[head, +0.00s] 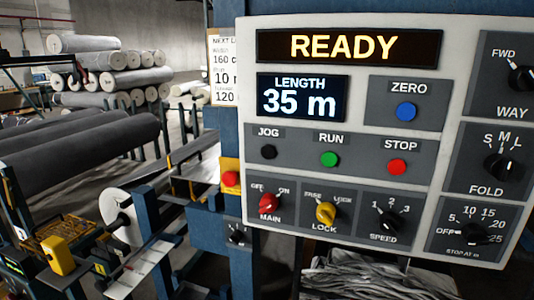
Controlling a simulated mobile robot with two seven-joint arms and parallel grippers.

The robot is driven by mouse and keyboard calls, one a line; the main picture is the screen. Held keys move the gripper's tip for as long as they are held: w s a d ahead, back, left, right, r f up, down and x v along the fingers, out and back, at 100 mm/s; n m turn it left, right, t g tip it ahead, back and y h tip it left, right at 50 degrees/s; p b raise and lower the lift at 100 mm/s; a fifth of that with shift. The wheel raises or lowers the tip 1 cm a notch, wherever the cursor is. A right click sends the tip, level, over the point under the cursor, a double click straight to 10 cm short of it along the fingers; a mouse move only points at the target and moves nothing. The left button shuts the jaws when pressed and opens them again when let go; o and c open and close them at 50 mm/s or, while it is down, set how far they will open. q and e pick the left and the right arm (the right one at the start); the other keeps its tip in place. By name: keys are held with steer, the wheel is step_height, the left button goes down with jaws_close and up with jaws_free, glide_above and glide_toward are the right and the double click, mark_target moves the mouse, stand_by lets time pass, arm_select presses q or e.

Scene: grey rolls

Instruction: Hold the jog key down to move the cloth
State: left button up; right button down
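The black JOG key (268,152) sits at the left of the button row on the light grey control panel (345,140), under its JOG label. Nothing touches it. The top display (349,47) reads READY in yellow, and the LENGTH display (302,98) reads 35 m. Grey cloth (375,280) lies in loose folds below the panel, partly hidden by it. Neither of my grippers shows in the head view.
A green RUN button (329,159), a red STOP button (397,167) and a blue ZERO button (406,111) are near JOG. Red MAIN (268,203) and yellow LOCK (325,213) knobs sit below. Grey rolls (130,78) are stacked behind at left.

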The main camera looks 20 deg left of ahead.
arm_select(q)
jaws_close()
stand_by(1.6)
